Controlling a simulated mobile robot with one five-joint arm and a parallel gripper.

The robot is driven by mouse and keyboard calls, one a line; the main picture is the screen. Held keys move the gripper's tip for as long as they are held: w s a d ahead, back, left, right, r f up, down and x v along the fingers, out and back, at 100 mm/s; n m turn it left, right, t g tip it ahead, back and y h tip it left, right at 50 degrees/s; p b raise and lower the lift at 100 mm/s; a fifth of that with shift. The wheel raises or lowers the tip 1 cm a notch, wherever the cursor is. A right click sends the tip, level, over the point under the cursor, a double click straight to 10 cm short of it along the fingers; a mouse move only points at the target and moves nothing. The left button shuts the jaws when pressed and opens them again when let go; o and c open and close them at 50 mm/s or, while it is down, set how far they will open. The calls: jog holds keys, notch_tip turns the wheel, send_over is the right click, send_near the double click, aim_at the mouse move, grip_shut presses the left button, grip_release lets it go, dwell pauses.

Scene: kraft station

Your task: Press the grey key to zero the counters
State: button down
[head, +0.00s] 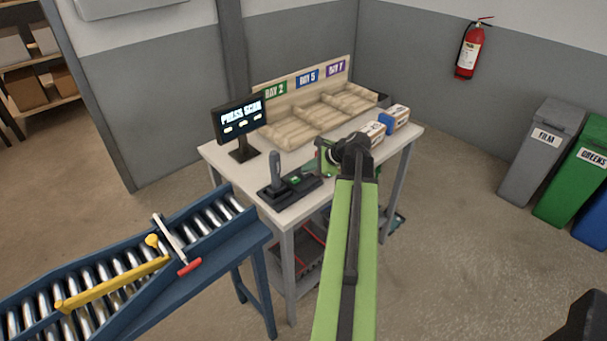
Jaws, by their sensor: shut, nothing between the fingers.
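A black console (304,187) lies on the front part of the white table. A green lit key (295,180) shows on it, and a dark upright handle (275,168) stands at its left end. I cannot make out a grey key; it is too small to tell or hidden. My gripper (322,168) is shut and empty, just beyond the console's right end. My own arm and wrist partly cover it, so I cannot tell if it touches anything. A screen (240,118) reading "PULSE SCAN" stands at the table's left.
A wooden tray (290,133) with compartments, under bay labels, fills the back of the white table (222,160). Small boxes (397,115) sit at its right. A blue roller conveyor (225,240) with a yellow bar stands at left. Bins (536,150) stand at far right.

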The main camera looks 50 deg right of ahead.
aim_at(308, 174)
jog(key=shift+r, duration=0.1)
jog(key=shift+r+p, duration=0.8)
jog(key=shift+p, duration=0.1)
jog(key=shift+r, duration=0.1)
notch_tip(308, 174, up, 5)
jog(key=p, duration=0.5)
dwell(0.4)
